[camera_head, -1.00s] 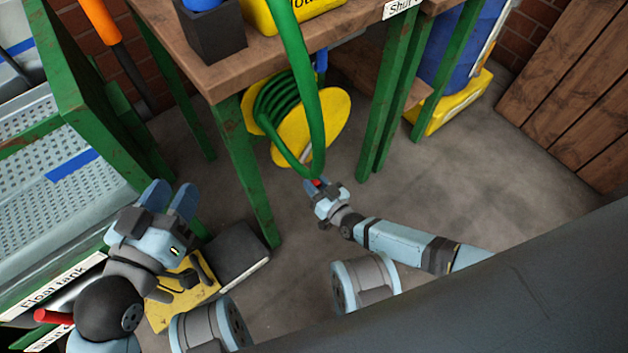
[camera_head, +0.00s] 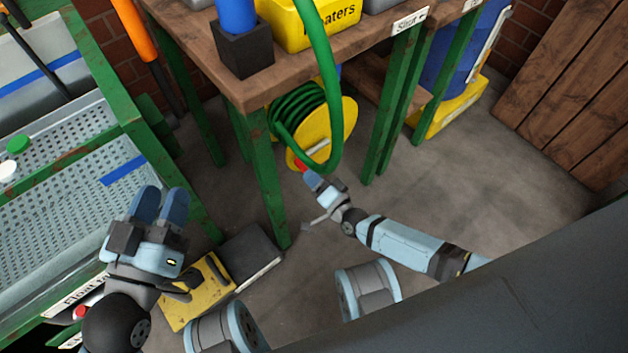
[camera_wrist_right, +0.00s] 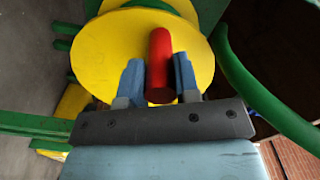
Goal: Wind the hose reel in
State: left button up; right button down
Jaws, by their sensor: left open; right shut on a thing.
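The hose reel (camera_head: 347,118) is yellow and stands under the wooden bench, with green hose (camera_head: 288,105) coiled on it. A loop of the hose (camera_head: 331,75) runs in front of the bench, down past the reel. My right gripper (camera_head: 307,173) is at the reel's lower front, shut on the red crank handle (camera_head: 301,165). In the right wrist view the red handle (camera_wrist_right: 160,70) stands between the two fingers, before the yellow disc (camera_wrist_right: 100,55). My left gripper (camera_head: 162,193) is open and empty at the lower left, away from the reel.
The bench's green legs (camera_head: 268,180) flank the reel. A perforated grey tray (camera_head: 60,190) in a green frame is at the left. A yellow and black object (camera_head: 200,288) lies on the floor below my left gripper.

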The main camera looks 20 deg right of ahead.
jog(key=shift+w+d+r+m+p, duration=0.15)
jog(key=shift+r+m+p, duration=0.4)
jog(key=shift+r+m, duration=0.6)
pick_arm(q)
jog(key=shift+s+a+r+t+p, duration=0.15)
jog(key=shift+r+t+p, duration=0.3)
jog(key=shift+r, duration=1.15)
pick_arm(e)
jog(key=shift+d+r, duration=0.25)
jog(key=shift+r, duration=0.45)
jog(key=c, duration=0.8)
grip_release()
jog(key=shift+c, duration=0.2)
